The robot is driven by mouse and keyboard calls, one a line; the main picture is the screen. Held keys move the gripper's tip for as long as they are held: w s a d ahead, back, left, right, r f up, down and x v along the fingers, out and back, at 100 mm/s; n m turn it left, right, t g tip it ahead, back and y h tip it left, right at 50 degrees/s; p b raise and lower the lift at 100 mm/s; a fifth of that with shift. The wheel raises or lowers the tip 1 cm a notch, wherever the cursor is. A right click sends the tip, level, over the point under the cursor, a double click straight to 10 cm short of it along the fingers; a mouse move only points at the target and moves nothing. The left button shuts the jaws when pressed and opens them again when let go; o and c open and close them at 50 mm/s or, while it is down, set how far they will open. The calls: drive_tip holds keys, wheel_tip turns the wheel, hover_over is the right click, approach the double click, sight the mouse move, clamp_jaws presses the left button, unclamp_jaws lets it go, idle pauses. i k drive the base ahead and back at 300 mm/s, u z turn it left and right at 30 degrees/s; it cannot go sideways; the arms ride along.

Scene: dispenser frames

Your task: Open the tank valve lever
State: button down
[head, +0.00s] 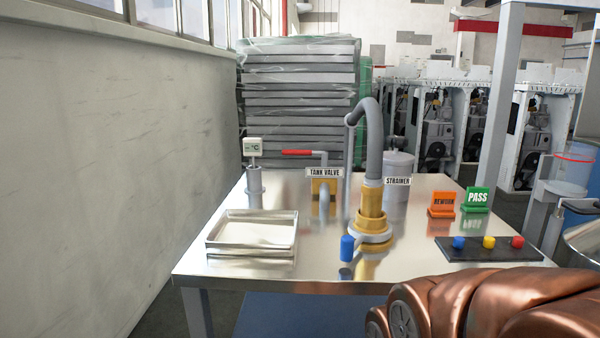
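The tank valve lever (297,152) has a red handle and lies level, pointing left from a bent grey pipe at the back middle of the metal table. A "TANK VALVE" sign (324,172) stands in front of that pipe, above a yellow-brown block (324,187). Nothing touches the lever. My gripper is not in view; only copper-coloured links of my arm show at the lower right, well away from the lever.
On the table (335,272) are a shallow metal tray (250,260), a gauge (254,147), a curved hose on a brass base (370,215), a strainer (397,165), two signs (442,200) and a dark button strip (490,255). A wall (90,150) rises at left.

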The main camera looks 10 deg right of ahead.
sight(301, 152)
drive_tip(key=z, duration=1.5)
drive_tip(key=k, duration=0.75)
drive_tip(key=u, duration=1.75)
